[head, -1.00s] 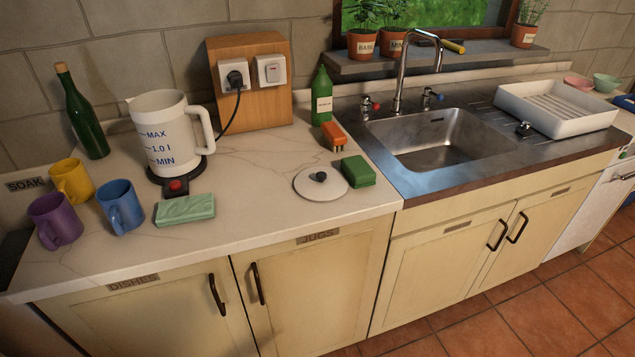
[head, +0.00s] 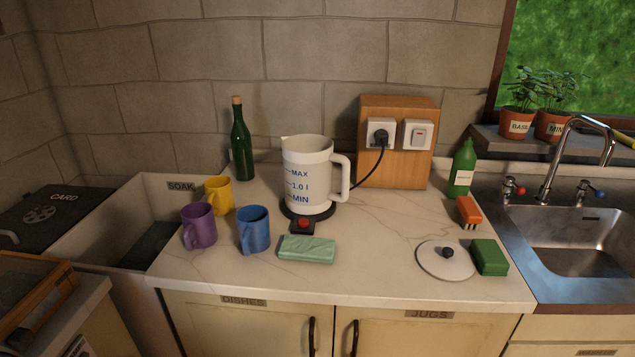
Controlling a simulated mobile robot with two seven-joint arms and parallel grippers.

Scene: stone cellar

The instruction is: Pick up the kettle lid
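The kettle lid (head: 432,263) is a round white disc with a dark knob. It lies flat, knob up, on the marble counter (head: 365,270) near its front right edge. The white kettle (head: 308,165) stands upright and open-topped on its dark base (head: 289,213), with MAX, 1.0 l and MIN marks and its handle to the right. Neither of my grippers shows in the head view.
A green sponge block (head: 489,257) sits close against the lid's right side. An orange brush (head: 468,211) and green bottle (head: 462,168) stand behind. A folded green cloth (head: 307,249) and blue mug (head: 253,229) are left. Counter left of the lid is clear.

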